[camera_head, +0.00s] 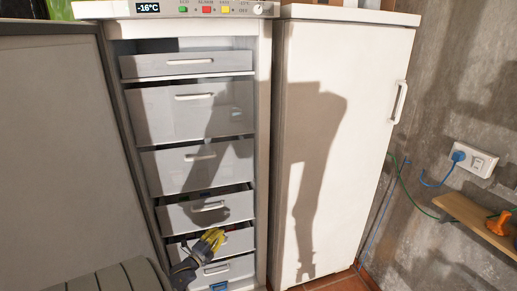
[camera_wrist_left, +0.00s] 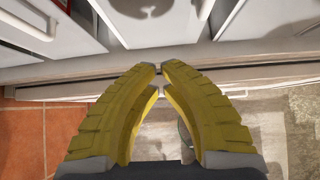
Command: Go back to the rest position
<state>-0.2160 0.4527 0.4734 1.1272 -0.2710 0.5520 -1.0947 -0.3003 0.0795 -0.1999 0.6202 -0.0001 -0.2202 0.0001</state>
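My left gripper (camera_head: 214,240), with yellow fingers, is in front of the lower drawers of the open upright freezer (camera_head: 264,150). In the left wrist view its two yellow fingers (camera_wrist_left: 160,65) curve inward and their tips meet or nearly meet. I see nothing held between them. Drawer fronts and a pale ledge lie beyond the tips. I cannot tell whether the gripper touches a drawer. My right gripper is in neither view.
The freezer holds several grey drawers (camera_head: 190,113). A large grey panel (camera_head: 60,150) stands at the left. A closed white refrigerator (camera_head: 345,150) stands right of the freezer. A wooden shelf (camera_head: 470,220) and a socket with a blue plug (camera_head: 459,157) are on the right wall.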

